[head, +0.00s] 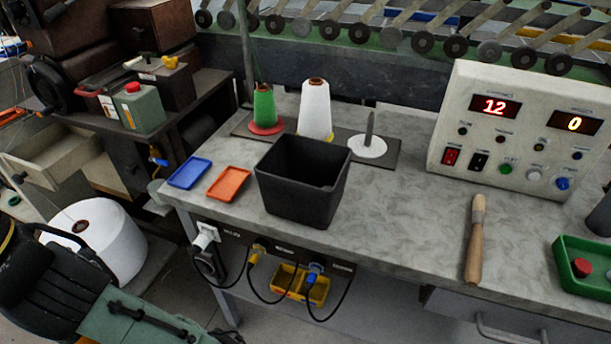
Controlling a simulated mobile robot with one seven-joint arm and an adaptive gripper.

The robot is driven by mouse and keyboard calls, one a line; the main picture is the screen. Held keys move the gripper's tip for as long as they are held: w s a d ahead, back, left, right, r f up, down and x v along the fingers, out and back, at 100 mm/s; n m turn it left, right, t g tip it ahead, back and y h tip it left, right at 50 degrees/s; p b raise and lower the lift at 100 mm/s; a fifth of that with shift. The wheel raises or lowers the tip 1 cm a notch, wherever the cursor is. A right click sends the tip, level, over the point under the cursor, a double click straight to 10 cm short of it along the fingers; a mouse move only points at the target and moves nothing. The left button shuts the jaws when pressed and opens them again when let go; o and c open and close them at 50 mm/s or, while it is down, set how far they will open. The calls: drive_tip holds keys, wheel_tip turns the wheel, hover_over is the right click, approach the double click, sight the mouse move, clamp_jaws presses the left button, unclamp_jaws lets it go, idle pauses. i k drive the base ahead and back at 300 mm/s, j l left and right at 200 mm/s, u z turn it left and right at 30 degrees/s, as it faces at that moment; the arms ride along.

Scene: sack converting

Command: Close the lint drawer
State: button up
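A pale beige drawer (58,158) stands pulled out at the left, below the dark machine (98,55). Its open top shows, and the visible inside looks empty. I cannot read a label on it, so I cannot confirm from this view that it is the lint drawer. A second drawer (475,318) with a metal bar handle sits under the grey worktop at the lower right and appears shut.
A large white thread roll (98,240) and a green case (130,318) with a black handle stand in front of the beige drawer's side. The worktop (400,235) holds a black bin (300,185), blue tray (189,172), orange tray (229,184), wooden-handled tool (475,245) and control box (520,125).

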sight(47, 159)
drive_tip(key=u, duration=1.5)
drive_tip(key=i+j+z, duration=0.3)
drive_tip(key=i+j, duration=0.6)
drive_tip(key=j, duration=0.1)
